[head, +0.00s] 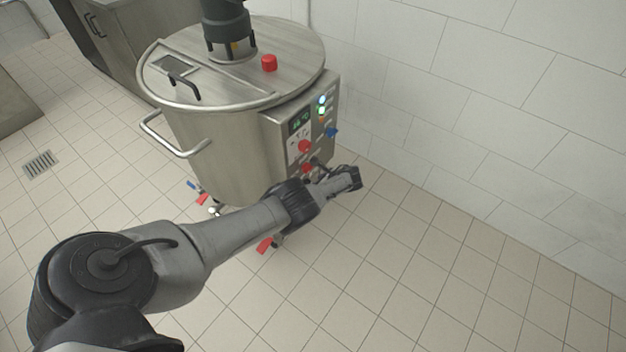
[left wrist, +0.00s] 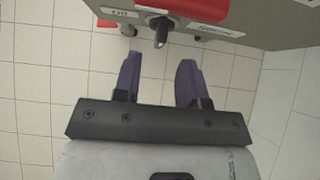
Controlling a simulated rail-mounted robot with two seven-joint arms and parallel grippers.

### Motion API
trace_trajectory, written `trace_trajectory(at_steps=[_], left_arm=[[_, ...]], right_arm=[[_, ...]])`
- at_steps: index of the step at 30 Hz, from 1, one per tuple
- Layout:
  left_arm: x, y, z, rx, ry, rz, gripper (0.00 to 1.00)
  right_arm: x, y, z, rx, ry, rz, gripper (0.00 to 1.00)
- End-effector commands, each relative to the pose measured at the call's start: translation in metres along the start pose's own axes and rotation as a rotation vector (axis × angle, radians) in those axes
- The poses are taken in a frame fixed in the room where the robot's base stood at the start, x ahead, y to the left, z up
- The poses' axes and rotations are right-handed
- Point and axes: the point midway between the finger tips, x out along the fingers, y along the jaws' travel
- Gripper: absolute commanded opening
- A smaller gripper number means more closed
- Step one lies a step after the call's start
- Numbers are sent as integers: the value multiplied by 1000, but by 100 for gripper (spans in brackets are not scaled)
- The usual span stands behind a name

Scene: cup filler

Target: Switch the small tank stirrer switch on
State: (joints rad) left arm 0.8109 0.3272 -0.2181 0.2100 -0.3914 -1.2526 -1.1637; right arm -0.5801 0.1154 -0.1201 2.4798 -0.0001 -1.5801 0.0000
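The small tank (head: 205,135) is a round steel vessel with a lid. A control panel (head: 282,135) with a display, lights and red and blue knobs is on its right side. In the left wrist view a small dark switch (left wrist: 161,28) sticks out from the panel (left wrist: 245,30) between white labels; I cannot read them well enough to say whether it is the stirrer switch. My left gripper (head: 350,178) is close to the panel's lower end. In the left wrist view its fingers (left wrist: 160,72) are apart and empty, with the switch just beyond the gap. My right gripper is not in view.
A stirrer motor (head: 227,25) and a red knob (head: 269,63) are on the tank lid. A rail handle (head: 175,140) juts out at the left. A tiled wall (head: 470,90) stands to the right. The floor in front is clear.

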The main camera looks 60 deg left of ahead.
Motion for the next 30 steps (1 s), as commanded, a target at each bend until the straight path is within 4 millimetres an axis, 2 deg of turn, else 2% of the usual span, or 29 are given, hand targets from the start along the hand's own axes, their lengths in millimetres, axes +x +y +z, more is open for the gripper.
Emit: trace_trajectory(at_steps=[1,3,12,19,30], left_arm=[[-17,0,5,0,1,-1,38],[-30,0,5,0,1,-2,38],[-74,0,2,1,-1,0,38],[-88,0,1,1,-1,0,38],[-89,0,0,0,-1,0,38]], right_arm=[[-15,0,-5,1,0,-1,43],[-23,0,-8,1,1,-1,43],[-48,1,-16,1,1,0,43],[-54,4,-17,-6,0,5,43],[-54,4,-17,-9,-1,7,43]])
